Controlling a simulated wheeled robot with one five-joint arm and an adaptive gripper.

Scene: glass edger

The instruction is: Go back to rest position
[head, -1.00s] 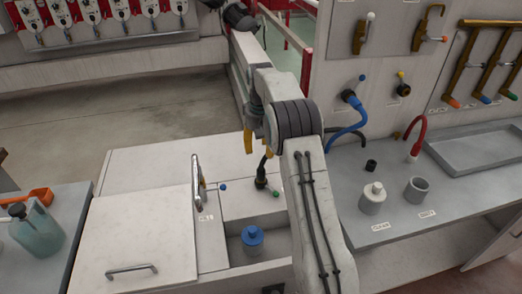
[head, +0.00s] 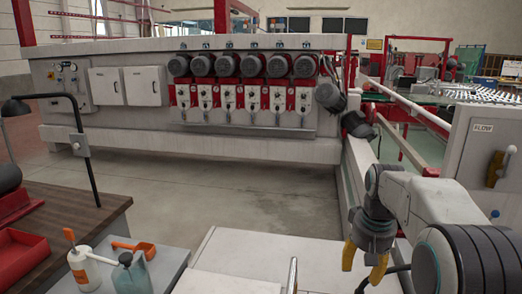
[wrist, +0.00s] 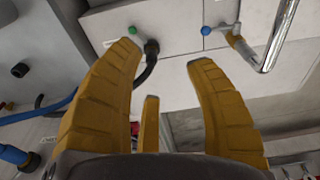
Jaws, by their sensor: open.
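My gripper (head: 366,260) shows at the lower right of the head view, with its yellow fingers pointing down above the white worktop (head: 235,250). In the wrist view my gripper (wrist: 168,62) has its yellow fingers spread apart with nothing between them. Beyond the fingers, the wrist view shows a pale cabinet surface with a green knob (wrist: 132,30), a black hose fitting (wrist: 151,47), a blue knob (wrist: 205,30) and a metal handle (wrist: 280,35). The fingers appear apart from these.
A long edging machine (head: 120,60) with several red motor units stands across the back. The grey floor (head: 240,190) between is clear.

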